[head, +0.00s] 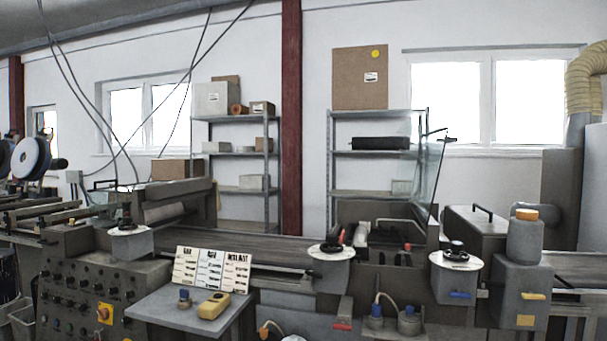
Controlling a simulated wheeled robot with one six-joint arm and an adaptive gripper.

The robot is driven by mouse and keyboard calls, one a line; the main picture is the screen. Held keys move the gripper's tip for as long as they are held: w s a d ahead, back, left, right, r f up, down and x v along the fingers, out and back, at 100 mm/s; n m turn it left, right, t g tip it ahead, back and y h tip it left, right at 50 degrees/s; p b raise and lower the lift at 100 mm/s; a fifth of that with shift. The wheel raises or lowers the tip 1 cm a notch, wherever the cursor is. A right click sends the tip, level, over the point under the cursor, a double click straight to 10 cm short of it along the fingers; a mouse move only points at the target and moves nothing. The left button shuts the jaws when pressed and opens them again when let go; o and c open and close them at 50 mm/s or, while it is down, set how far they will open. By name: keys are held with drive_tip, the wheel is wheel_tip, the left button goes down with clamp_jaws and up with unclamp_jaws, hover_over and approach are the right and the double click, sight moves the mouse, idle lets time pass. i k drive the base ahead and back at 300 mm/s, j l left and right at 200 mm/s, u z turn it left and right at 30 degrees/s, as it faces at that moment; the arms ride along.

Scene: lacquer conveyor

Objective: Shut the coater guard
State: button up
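The coater guard appears to be the clear, slightly green panel (429,168) at the right of centre. It stands raised and steeply tilted above the coater (385,235), with a dark bar or handle at its top edge. Below it the coater's opening shows, with a light roller or tray part and small red pieces inside. The guard looks open. My gripper is not in view.
A grey side table (190,318) with cards (212,268) and a yellow device (213,305) juts out at front left. Round-topped posts (331,252) and (456,262) flank the coater. A grey box with a canister (524,240) stands right. Small pots (409,320) sit below.

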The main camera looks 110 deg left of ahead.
sight(422, 131)
drive_tip(key=j+u, duration=0.1)
drive_tip(key=u, duration=0.35)
drive_tip(key=i+j+u, duration=0.1)
drive_tip(key=u, duration=0.3)
drive_tip(key=i+u, duration=0.15)
drive_tip(key=u, duration=0.3)
drive_tip(key=i+u, duration=0.1)
drive_tip(key=u, duration=0.35)
drive_tip(key=i+u, duration=0.1)
drive_tip(key=u, duration=0.3)
drive_tip(key=i+u, duration=0.1)
drive_tip(key=u, duration=0.35)
drive_tip(key=i+l+u, duration=0.25)
drive_tip(key=u, duration=0.2)
drive_tip(key=i+l+u, duration=0.25)
drive_tip(key=u, duration=0.2)
drive_tip(key=i+l+u, duration=0.15)
drive_tip(key=l+u, duration=0.25)
drive_tip(key=i+l+u, duration=0.1)
drive_tip(key=l, duration=0.55)
drive_tip(key=i+l+u, duration=0.15)
drive_tip(key=l, duration=0.5)
drive_tip(key=i+l+u, duration=0.1)
drive_tip(key=l, duration=0.55)
